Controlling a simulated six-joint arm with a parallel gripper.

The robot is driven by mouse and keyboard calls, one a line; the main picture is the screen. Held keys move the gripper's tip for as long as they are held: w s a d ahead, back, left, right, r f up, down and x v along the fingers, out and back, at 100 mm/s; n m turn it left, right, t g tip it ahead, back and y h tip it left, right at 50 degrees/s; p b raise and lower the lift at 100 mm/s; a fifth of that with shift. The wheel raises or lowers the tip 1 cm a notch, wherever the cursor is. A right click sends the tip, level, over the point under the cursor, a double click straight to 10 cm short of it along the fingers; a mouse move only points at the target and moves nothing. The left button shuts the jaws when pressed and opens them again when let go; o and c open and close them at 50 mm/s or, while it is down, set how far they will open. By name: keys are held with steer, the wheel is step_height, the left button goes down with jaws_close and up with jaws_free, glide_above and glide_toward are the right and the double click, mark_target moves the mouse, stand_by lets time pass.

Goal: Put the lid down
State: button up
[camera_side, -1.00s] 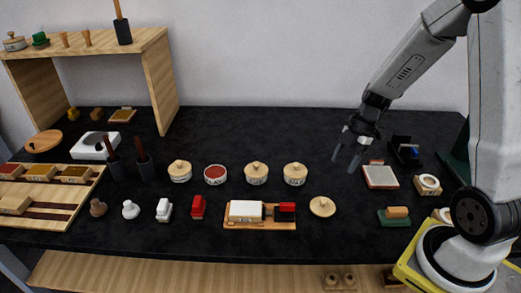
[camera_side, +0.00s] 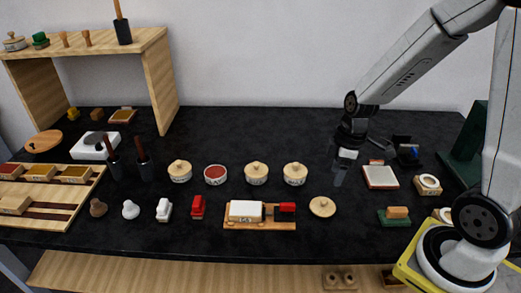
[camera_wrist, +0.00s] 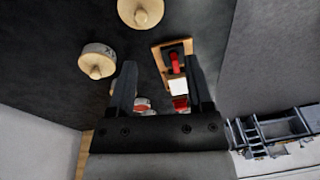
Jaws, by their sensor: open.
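The loose round wooden lid (camera_side: 322,207) with a small knob lies flat on the black table, right of the wooden board; a pale round lid shape (camera_wrist: 140,12) shows at the top of the wrist view. A round pot with red contents (camera_side: 216,175) stands uncovered in the row of pots. Lidded pots stand at its left (camera_side: 180,172) and right (camera_side: 256,173), with another (camera_side: 295,174) nearest my gripper. My gripper (camera_side: 341,177) is open and empty, above the table behind the lid and apart from it. Its two fingers also show in the wrist view (camera_wrist: 161,88).
A wooden board (camera_side: 260,225) with a white block and a red-handled stamp lies left of the lid. A white-topped pad (camera_side: 380,176) and a green-based block (camera_side: 396,215) stand at right. A wooden shelf (camera_side: 160,85) stands at back left. The table behind the pots is clear.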

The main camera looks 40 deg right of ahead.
steer(key=shift+s+a+r+m+t+h, duration=0.3)
steer(key=shift+a+m, duration=0.6)
steer(key=shift+m, duration=0.4)
steer(key=shift+s+a+r+m+t+h, duration=0.15)
steer(key=shift+a+m+t, duration=0.2)
steer(key=shift+a+m, duration=0.8)
steer(key=shift+s+a+r+m+t+h, duration=0.25)
steer(key=shift+a+m, duration=0.45)
steer(key=shift+m, duration=0.75)
